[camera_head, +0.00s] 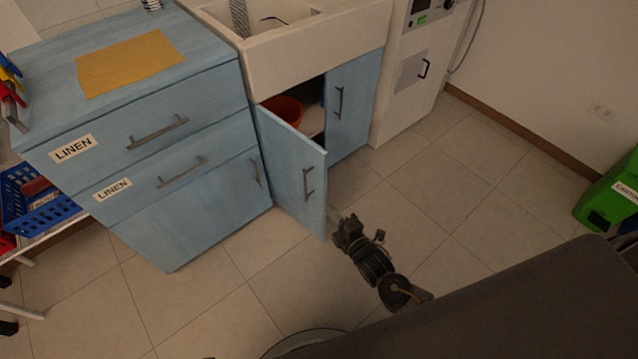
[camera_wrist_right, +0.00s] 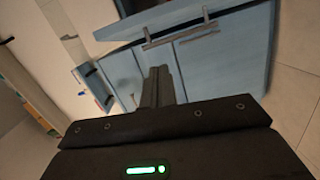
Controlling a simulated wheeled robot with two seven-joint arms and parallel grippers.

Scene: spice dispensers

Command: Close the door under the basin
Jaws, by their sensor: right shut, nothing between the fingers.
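The basin (camera_head: 315,52) is white and sits on a blue cabinet. The left door (camera_head: 292,165) under it stands open, swung out toward the room, with a grey bar handle. The right door (camera_head: 353,105) looks shut. My right gripper (camera_head: 338,219) is near the floor, just right of the open door's free edge. I cannot tell whether it touches the door. In the right wrist view its fingers (camera_wrist_right: 158,84) are together and empty, with blue panels and bar handles beyond them. My left gripper is out of view.
An orange bowl (camera_head: 284,110) shows inside the cabinet. A blue drawer unit (camera_head: 185,195) labelled LINEN stands left of the door. A white appliance (camera_head: 412,75) stands to the right. A green bin (camera_head: 610,195) is at the far right. The tiled floor between is clear.

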